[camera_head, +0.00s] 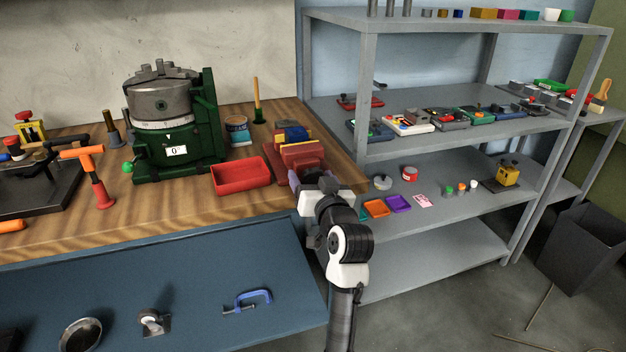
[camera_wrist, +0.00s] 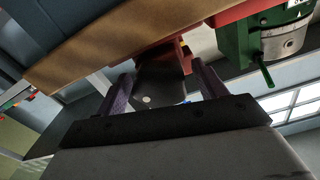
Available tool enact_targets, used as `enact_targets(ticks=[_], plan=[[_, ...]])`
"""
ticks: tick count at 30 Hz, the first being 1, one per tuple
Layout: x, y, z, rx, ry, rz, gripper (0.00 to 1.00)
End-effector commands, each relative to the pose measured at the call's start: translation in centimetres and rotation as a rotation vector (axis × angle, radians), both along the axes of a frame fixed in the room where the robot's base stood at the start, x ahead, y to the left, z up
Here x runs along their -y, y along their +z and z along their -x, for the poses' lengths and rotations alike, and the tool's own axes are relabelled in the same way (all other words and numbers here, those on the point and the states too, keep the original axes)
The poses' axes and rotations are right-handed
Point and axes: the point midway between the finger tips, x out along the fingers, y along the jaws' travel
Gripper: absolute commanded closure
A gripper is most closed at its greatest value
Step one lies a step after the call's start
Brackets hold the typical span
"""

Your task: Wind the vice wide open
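The red vice (camera_head: 303,158) sits at the right front corner of the wooden bench, with yellow and blue pieces at its top. My gripper (camera_head: 312,182) is at the vice's front end and hides part of it. In the wrist view, the two purple fingers of my gripper (camera_wrist: 162,72) stand apart. A dark block with a pale round spot (camera_wrist: 160,85) shows between them, in front of the red vice body (camera_wrist: 172,52). Gaps show on both sides of the block; I cannot tell whether it lies fully between the fingertips. The vice's handle and jaw gap are not clear.
A red tray (camera_head: 240,177) lies left of the vice, with a green machine with a grey chuck (camera_head: 165,125) behind it. The grey shelf (camera_head: 450,140) is close on the right. The bench front edge is below my gripper.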

Motion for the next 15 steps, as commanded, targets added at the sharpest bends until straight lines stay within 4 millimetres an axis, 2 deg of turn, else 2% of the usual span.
enact_targets(ticks=[9, 11, 15], plan=[[0.2, -0.1, 0.3, -0.001, -0.001, -0.001, 0.30], [0.4, -0.2, 0.8, -0.001, -0.001, -0.001, 0.30], [1.1, -0.3, 3.1, -0.001, -0.003, 0.000, 0.30]])
